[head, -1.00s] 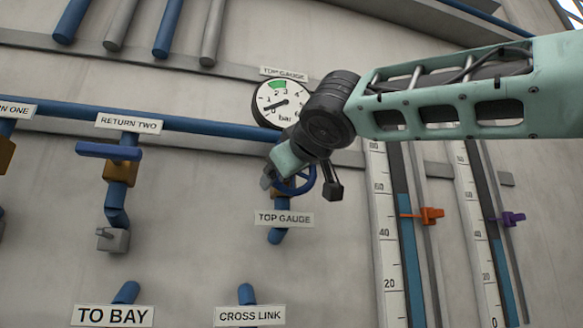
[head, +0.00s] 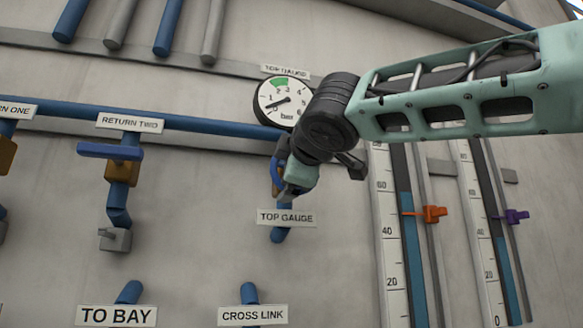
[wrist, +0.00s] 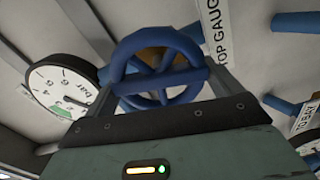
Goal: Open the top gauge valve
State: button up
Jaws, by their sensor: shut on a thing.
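The top gauge valve has a blue round handwheel (head: 277,174) with spokes, on a short pipe with a brass-coloured body. It sits between the gauge and the lower TOP GAUGE label (head: 286,218). My gripper (head: 282,188) is at the wheel and partly hides it in the head view. In the wrist view the handwheel (wrist: 160,62) lies between the two fingers of my gripper (wrist: 150,40), which is shut on it. The round white gauge (head: 282,102) is just above, its needle towards the low end of the scale. The gauge also shows in the wrist view (wrist: 60,92).
The RETURN TWO valve (head: 110,152) with a blue lever is to the left. Two tall scales with an orange pointer (head: 432,214) and a purple pointer (head: 514,216) are to the right. A blue horizontal pipe (head: 190,125) runs along the wall.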

dwell(0.3)
jog(key=o, duration=0.7)
jog(key=shift+s, duration=0.15)
jog(key=b+v, duration=0.6)
jog(key=v, duration=1.1)
jog(key=shift+s, duration=0.1)
